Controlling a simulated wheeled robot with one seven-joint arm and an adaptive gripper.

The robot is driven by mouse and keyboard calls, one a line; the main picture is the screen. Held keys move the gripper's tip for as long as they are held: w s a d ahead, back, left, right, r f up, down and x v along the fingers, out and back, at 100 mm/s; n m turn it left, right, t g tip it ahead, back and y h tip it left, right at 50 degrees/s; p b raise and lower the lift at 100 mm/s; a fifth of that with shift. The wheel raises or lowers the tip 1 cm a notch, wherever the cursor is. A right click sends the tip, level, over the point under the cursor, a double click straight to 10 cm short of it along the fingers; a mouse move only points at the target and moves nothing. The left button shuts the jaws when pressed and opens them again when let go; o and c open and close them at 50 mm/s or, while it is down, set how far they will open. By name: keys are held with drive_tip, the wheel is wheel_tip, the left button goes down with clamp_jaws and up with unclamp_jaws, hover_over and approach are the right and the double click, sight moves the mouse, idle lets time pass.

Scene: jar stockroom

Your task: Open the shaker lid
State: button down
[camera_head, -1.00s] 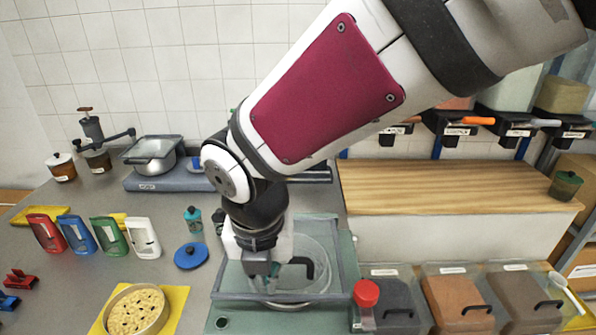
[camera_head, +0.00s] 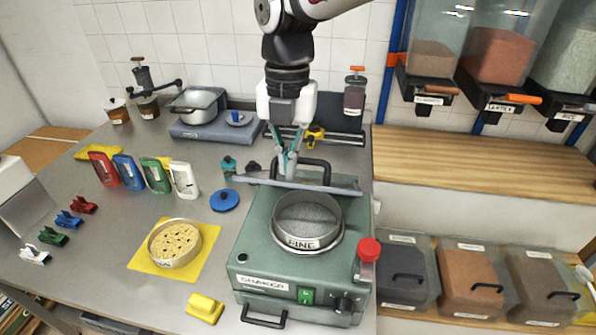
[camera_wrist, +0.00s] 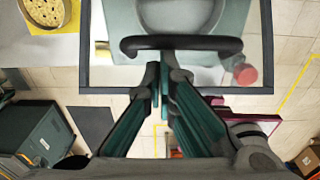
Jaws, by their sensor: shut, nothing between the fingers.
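The green shaker (camera_head: 275,262) stands on the grey bench with a round sieve marked FINE (camera_head: 308,222) uncovered on top. Its clear, dark-framed lid (camera_head: 335,187) is raised and shows as a thin strip behind the sieve, almost edge-on to the head camera. The lid's black handle (camera_head: 318,163) stands above the strip. My gripper (camera_head: 288,168) is shut and empty, pointing down beside the handle. In the wrist view the handle (camera_wrist: 190,43) crosses just beyond my closed fingertips (camera_wrist: 160,72); I cannot tell whether they touch. The lid's hinge is hidden.
A yellow mat (camera_head: 150,262) with a filled sieve (camera_head: 174,244), a blue disc (camera_head: 224,200) and a yellow block (camera_head: 205,308) lie left. Lidded bins (camera_head: 475,275) stand right. A pot (camera_head: 202,103) stands behind left.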

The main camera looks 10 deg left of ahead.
drive_tip(key=w+r+b, duration=0.2)
drive_tip(key=w+b, duration=0.1)
drive_tip(key=w, duration=0.5)
drive_tip(key=w+r+b, duration=0.3)
drive_tip(key=w, duration=0.6)
drive_tip(key=shift+w+a+r, duration=0.2)
drive_tip(key=shift+w+a, duration=0.1)
drive_tip(key=shift+a, duration=0.15)
drive_tip(key=shift+s+r, duration=0.1)
